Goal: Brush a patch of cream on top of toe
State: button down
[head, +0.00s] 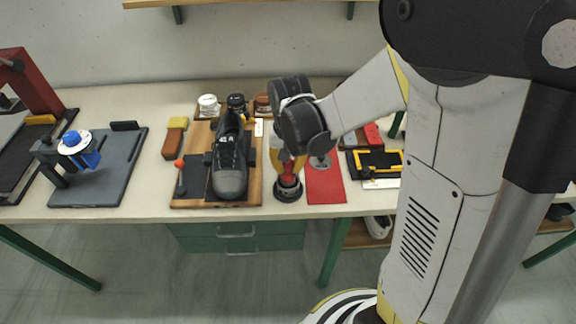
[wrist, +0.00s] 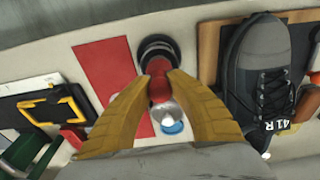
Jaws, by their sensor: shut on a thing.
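A dark grey lace-up shoe (head: 230,170) lies on a wooden board (head: 256,190) with its toe toward me. In the wrist view the shoe (wrist: 262,85) is at the right, with a "41 R" tag on it. My gripper (head: 287,163) is just right of the board. In the wrist view its yellow fingers (wrist: 160,85) are shut on a red-handled tool (wrist: 159,88), likely the brush. The tool stands upright in or on a round black holder (head: 289,190); its lower end is hidden there. No cream patch can be made out on the toe.
White (head: 208,104), black (head: 236,103) and brown (head: 262,102) jars stand behind the board. A red mat (head: 322,186) lies right of the holder. A yellow-and-black frame (head: 380,163) is farther right.

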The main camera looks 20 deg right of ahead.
jog(key=shift+r+p, duration=2.3)
jog(key=shift+r, duration=1)
jog(key=shift+f, duration=0.15)
